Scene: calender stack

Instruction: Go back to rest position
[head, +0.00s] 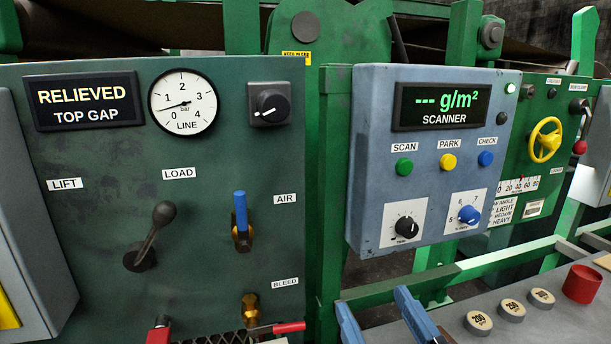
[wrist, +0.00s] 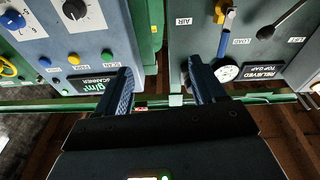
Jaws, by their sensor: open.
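My gripper (head: 382,312) shows at the bottom of the head view, its two blue fingers apart with nothing between them. It is in front of the gap below the grey-blue scanner box (head: 365,160). In the wrist view my gripper (wrist: 163,85) is also open and empty, pointing between the scanner box and the green load panel (wrist: 190,50). That view is upside down, with the scanner box on the left. The fingers touch no knob or lever that I can see. The rest of my arm is mostly out of the head view.
The load panel has a black load lever (head: 152,235), a blue-handled air valve (head: 241,220) and a red-handled bleed valve (head: 275,328) low down. Right are a yellow handwheel (head: 545,140), a grey ledge (head: 545,325) with several round weights and a red cup (head: 582,284). Green rails cross below the scanner.

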